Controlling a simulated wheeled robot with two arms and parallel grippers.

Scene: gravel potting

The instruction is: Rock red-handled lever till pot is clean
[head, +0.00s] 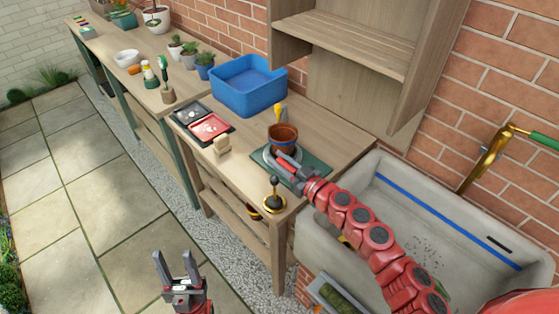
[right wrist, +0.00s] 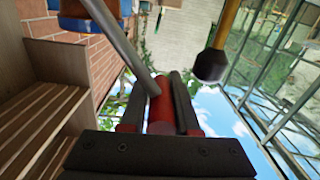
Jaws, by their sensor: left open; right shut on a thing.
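A terracotta pot (head: 283,138) stands upright on a green mat (head: 318,170), with a grey ring at its base. Its inside looks dark; I cannot tell how clean it is. My right gripper (head: 287,166) is beside the pot, on its near side. In the right wrist view, my right gripper (right wrist: 160,108) is shut on the red handle (right wrist: 161,98) of the lever, whose grey rod (right wrist: 125,40) runs up and left. My left gripper (head: 177,266) is open and empty, over the paving, away from the bench.
A black knob on a brass base (head: 273,187) stands at the bench's near corner; a similar knob (right wrist: 211,64) hangs in the wrist view. A red tray (head: 209,126), a wooden block (head: 222,145) and a blue bin (head: 247,87) lie left. A sink (head: 345,215) adjoins right.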

